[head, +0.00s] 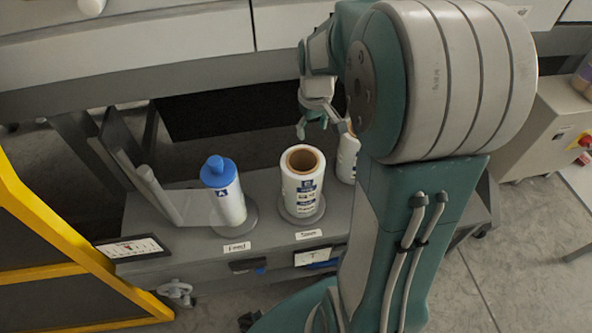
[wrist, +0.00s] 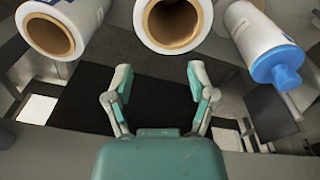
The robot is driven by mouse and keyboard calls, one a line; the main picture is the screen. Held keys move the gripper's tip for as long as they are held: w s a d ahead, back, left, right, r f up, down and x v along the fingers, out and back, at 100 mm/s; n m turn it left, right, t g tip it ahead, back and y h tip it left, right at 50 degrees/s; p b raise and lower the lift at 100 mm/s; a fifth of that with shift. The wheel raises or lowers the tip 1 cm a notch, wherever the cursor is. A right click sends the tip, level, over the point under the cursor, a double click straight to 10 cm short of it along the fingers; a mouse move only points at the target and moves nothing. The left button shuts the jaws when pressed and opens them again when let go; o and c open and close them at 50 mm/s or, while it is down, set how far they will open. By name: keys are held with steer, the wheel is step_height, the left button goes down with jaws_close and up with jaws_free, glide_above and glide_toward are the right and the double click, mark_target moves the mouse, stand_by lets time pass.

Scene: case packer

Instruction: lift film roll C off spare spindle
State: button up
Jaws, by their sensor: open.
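A white film roll (head: 302,193) with an open brown cardboard core stands upright on the spindle base behind the label reading "Spare". Its printed letter is too small to read, so I cannot confirm it is roll C. In the wrist view this roll (wrist: 205,42) appears at top centre, its core facing the camera. My gripper (head: 322,127) is open and empty, behind and slightly above the roll in the head view, apart from it. In the wrist view the two fingertips (wrist: 160,72) are spread just below the roll's image, with nothing between them.
A blue-capped roll marked A (head: 229,202) stands on the "Feed" spindle to the left. Another white roll (head: 347,158) stands at right, partly hidden by my arm; its open core shows in the wrist view (wrist: 48,36). A yellow frame (head: 50,230) is at far left.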

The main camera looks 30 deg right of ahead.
mark_target(318, 152)
steer(key=shift+g, duration=0.3)
steer(key=f, duration=0.1)
steer(key=w+d+f, duration=0.1)
steer(key=d+f, duration=0.1)
steer(key=shift+w+d+f, duration=0.2)
steer(key=shift+w+d, duration=0.05)
steer(key=shift+w, duration=0.1)
steer(key=shift+d+f, duration=0.15)
steer(key=shift+f, duration=0.15)
step_height(318, 152, down, 5)
steer(key=shift+r, duration=0.15)
steer(key=shift+d+f, duration=0.2)
steer(key=shift+f, duration=2.9)
jaws_close()
